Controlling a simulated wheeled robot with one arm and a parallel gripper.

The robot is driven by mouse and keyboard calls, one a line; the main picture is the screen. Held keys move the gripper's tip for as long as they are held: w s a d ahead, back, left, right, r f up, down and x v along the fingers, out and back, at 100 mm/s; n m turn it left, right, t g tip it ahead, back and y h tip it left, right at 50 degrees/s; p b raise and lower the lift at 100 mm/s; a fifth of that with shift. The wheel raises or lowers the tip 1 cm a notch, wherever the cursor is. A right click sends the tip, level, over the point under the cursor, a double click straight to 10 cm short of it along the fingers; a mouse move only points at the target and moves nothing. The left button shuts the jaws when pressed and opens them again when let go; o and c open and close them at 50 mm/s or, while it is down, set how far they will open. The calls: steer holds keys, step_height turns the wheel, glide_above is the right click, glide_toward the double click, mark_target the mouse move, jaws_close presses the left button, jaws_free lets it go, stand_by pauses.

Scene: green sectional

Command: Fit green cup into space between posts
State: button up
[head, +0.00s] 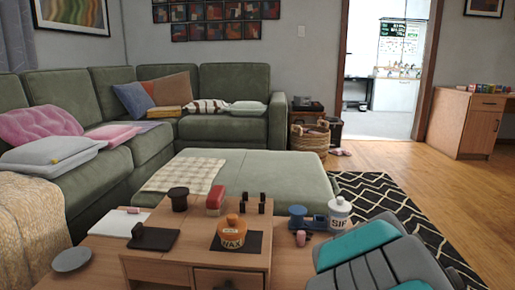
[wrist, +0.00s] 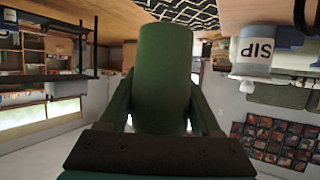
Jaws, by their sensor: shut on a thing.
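The green cup (wrist: 165,75) fills the middle of the wrist view. My gripper (wrist: 165,88) is shut on it, with one finger on each side. The cup and gripper fingers cannot be made out in the head view, where my arm covers the lower right. Two short dark posts (head: 254,203) stand upright on the wooden table, with a narrow gap between them. They are behind the orange WAX jar (head: 232,236) and right of a red block (head: 215,199). I cannot surely identify the posts in the wrist view.
A white SIP container (head: 338,214) stands at the right; it shows inverted in the wrist view (wrist: 252,56). A blue piece (head: 297,216) is beside it. A dark round-topped object (head: 178,198), black slab (head: 153,238) and grey dish (head: 72,259) occupy the left. A green ottoman (head: 255,170) lies behind.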

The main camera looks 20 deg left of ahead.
steer(key=r, duration=0.1)
steer(key=r+p, duration=0.2)
steer(key=r, duration=0.1)
steer(key=shift+w+a+r, duration=0.1)
steer(key=shift+w+a, duration=0.05)
steer(key=shift+a, duration=0.15)
